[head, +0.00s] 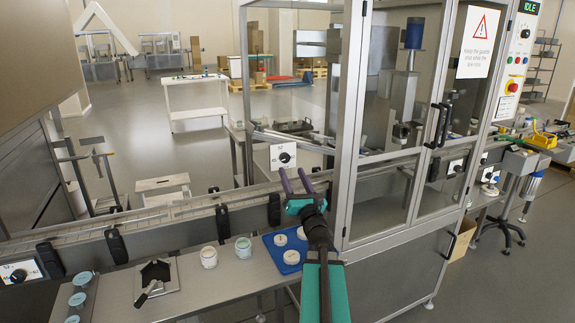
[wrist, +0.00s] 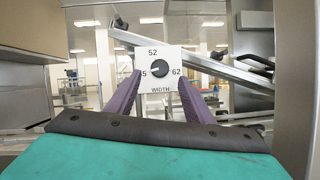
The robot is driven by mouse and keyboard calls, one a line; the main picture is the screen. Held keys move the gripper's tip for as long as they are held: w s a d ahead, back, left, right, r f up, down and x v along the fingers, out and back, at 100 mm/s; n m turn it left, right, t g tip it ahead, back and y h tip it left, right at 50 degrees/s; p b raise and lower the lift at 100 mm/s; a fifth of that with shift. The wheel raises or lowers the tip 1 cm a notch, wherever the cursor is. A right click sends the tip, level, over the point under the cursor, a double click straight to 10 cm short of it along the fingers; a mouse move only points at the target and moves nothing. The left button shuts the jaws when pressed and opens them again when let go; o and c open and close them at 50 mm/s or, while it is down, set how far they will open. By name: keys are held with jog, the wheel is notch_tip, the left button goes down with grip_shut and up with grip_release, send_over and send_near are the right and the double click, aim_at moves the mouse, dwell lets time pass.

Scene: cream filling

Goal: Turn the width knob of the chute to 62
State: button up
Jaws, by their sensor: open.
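The width knob (wrist: 160,69) is a dark round dial on a white plate (wrist: 150,52) marked 52, 62, WIDTH and a partly covered number ending in 5. The pointer's exact setting is too small to tell. In the head view the knob (head: 285,157) sits on its plate behind the conveyor, left of the glass cabinet. My gripper (head: 292,171) is open, with its two purple fingers pointing at the plate. In the wrist view my gripper (wrist: 160,80) has one finger on each side below the knob, with nothing visible between them.
The chute rail (wrist: 240,80) slopes behind the plate. The conveyor (head: 170,214) runs below my fingers. The glass cabinet (head: 385,120) stands close on the right. A blue tray (head: 271,250) with white lids and two jars (head: 209,257) rest on the front counter.

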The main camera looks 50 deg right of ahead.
aim_at(286, 160)
jog(key=shift+p+x, duration=0.75)
jog(key=shift+x, duration=2.15)
jog(key=c, duration=1)
jog(key=shift+c, duration=0.2)
